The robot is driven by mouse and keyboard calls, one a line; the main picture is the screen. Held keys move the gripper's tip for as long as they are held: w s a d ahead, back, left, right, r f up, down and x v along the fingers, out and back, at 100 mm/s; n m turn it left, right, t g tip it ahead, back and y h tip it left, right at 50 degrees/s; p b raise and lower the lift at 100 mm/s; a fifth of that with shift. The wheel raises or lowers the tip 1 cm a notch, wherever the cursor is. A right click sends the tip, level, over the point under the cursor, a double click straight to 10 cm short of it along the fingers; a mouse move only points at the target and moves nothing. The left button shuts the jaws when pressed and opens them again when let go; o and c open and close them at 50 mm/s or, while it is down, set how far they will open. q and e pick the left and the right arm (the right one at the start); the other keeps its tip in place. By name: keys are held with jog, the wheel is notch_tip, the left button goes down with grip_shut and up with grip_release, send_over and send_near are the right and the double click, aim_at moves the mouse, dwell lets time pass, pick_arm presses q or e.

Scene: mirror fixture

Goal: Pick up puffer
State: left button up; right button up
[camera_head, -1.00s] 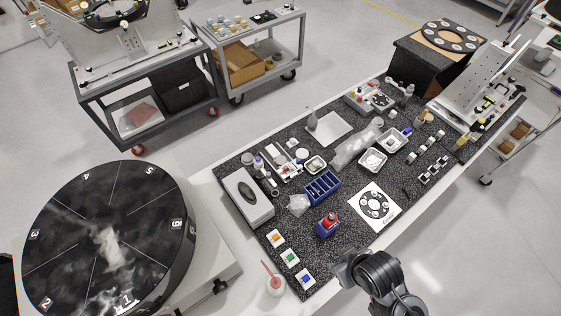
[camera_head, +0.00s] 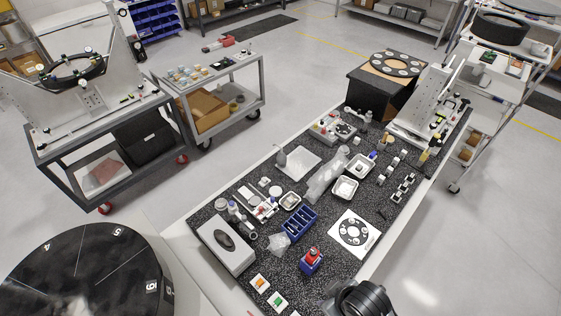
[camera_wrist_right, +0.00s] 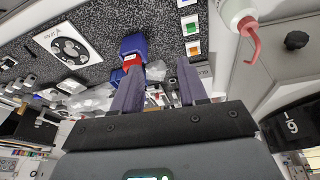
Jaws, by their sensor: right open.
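My right arm comes in at the bottom of the head view, well away from the bulb. In the right wrist view my right gripper (camera_wrist_right: 159,84) has its two fingers spread apart with nothing held between them. My left gripper is not in view.
A blue holder with a red-topped item (camera_head: 311,260) stands near my right arm, and also shows in the wrist view (camera_wrist_right: 133,48). A blue divided bin (camera_head: 299,225) and a white tissue box (camera_head: 226,246) crowd the mat. A red-nozzled bottle (camera_wrist_right: 236,12) is close in the wrist view.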

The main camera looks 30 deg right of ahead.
jog(key=o, duration=0.8)
jog(key=shift+w, duration=0.1)
